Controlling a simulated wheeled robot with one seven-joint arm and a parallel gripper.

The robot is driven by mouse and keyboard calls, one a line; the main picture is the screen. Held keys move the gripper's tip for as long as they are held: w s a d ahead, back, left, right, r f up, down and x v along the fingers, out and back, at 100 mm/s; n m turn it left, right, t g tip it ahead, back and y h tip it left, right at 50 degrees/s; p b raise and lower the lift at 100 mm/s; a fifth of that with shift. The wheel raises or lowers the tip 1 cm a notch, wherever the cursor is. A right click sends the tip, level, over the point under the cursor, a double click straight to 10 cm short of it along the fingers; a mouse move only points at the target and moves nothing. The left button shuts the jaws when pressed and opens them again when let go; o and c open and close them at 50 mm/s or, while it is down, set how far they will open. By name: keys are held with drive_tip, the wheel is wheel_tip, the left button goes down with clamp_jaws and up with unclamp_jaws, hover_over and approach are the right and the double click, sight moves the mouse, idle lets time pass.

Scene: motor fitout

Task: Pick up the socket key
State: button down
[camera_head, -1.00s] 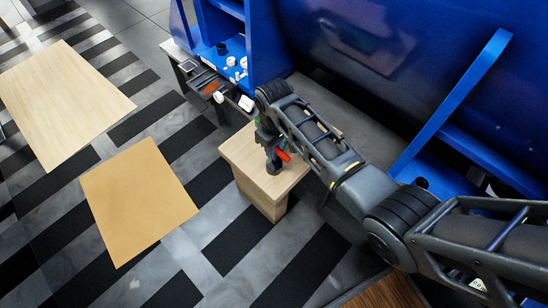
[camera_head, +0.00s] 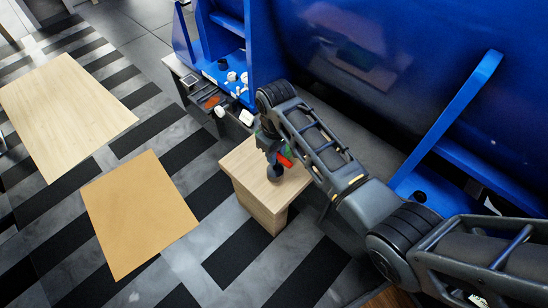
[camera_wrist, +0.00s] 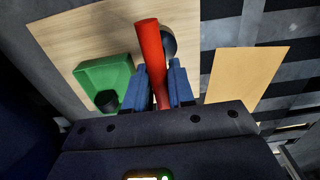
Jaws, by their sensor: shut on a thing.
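The socket key (camera_wrist: 150,50) shows in the wrist view as a red bar-like handle rising between my gripper's (camera_wrist: 160,78) two blue fingers. My gripper is shut on it. A dark rounded part shows just behind the red handle; I cannot tell whether it belongs to the key. In the head view, the red of the socket key (camera_head: 285,160) sticks out beside my gripper (camera_head: 273,160), above the small wooden stand (camera_head: 240,165). Whether the key touches the stand is hidden.
A green block (camera_wrist: 95,75) with a dark cylinder (camera_wrist: 107,100) is left of the fingers. A tan board (camera_head: 140,215) and a pale wooden board (camera_head: 65,110) lie left of the stand. A blue machine (camera_head: 370,60) and a cluttered ledge (camera_head: 215,100) stand behind.

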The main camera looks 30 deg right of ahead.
drive_tip(key=s+d+r+p, duration=0.2)
drive_tip(key=s+d+r, duration=0.4)
drive_tip(key=s+d, duration=0.2)
drive_tip(key=shift+r, duration=0.2)
drive_tip(key=shift+a, duration=0.15)
idle(1.5)
